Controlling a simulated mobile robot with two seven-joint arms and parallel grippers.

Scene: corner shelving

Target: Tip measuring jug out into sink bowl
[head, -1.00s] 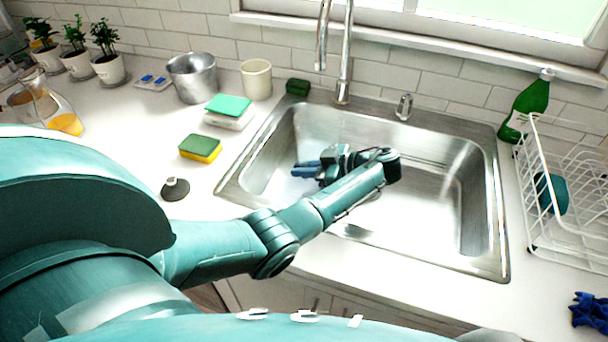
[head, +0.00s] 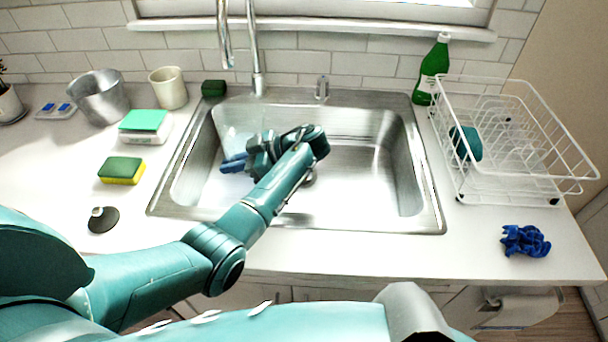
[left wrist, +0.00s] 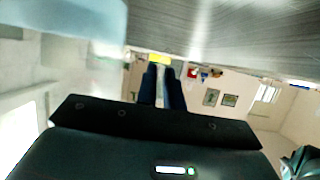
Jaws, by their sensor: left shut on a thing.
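The sink bowl (head: 350,190) is a steel basin set in the white counter, in the middle of the head view. My left arm reaches over its front rim, and my left gripper (head: 234,163) is inside the bowl's outline, toward its left side. A faint, clear shape, apparently the measuring jug (head: 232,136), shows beside the gripper, which is shut on it. Its outline, tilt and contents are hard to make out. In the left wrist view the two dark fingers (left wrist: 162,86) are close together, with a pale translucent surface at upper left. My right gripper is not in view.
A faucet (head: 257,60) stands behind the bowl. A white dish rack (head: 520,190), green bottle (head: 432,72) and blue cloth (head: 525,240) are at right. Sponges (head: 122,170), a dark stopper (head: 103,219), a metal bucket (head: 100,97) and a cream cup (head: 168,88) are at left.

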